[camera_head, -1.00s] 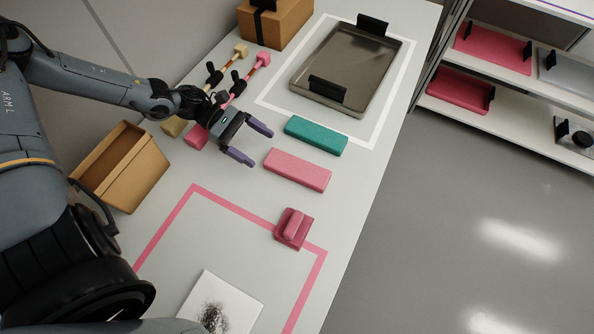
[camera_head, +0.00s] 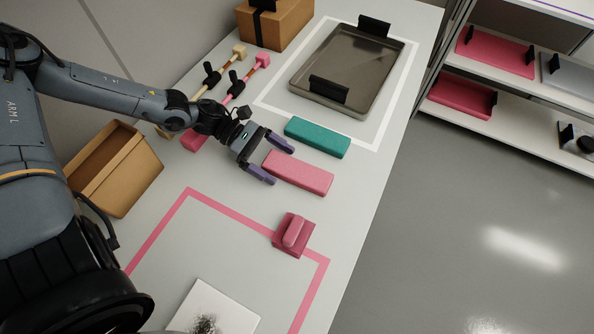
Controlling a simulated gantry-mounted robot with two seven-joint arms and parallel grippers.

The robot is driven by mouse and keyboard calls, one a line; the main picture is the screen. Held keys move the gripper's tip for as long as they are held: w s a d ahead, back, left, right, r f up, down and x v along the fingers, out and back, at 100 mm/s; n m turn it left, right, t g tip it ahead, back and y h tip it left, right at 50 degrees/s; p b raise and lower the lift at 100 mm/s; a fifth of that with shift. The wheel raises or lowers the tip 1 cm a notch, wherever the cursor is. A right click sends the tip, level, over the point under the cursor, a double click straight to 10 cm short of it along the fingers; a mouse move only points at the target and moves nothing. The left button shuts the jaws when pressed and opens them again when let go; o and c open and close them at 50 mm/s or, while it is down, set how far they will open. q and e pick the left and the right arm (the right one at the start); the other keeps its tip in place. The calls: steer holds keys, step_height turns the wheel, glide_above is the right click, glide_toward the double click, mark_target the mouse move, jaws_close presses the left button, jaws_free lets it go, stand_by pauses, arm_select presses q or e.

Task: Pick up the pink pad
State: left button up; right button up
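A long pink pad (camera_head: 308,177) lies flat on the white table, in front of a similar green pad (camera_head: 318,137). My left gripper (camera_head: 282,165) is open, its two purple fingers apart. In the picture its fingertips reach the left end of the pink pad, one on each side of that end; I cannot tell how high they are above it or whether they touch. A smaller pink block with a raised grip (camera_head: 293,233) stands on the pink tape outline. My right gripper is not in view.
A metal tray with black handles (camera_head: 350,62) sits inside a white outline. Pink and cream mallet-like tools (camera_head: 240,88) lie partly behind my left arm. An open cardboard box (camera_head: 117,170) stands left, a closed one (camera_head: 280,22) behind. The table's right edge is near the pads.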

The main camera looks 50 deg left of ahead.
arm_select(q)
steer(key=c, duration=1)
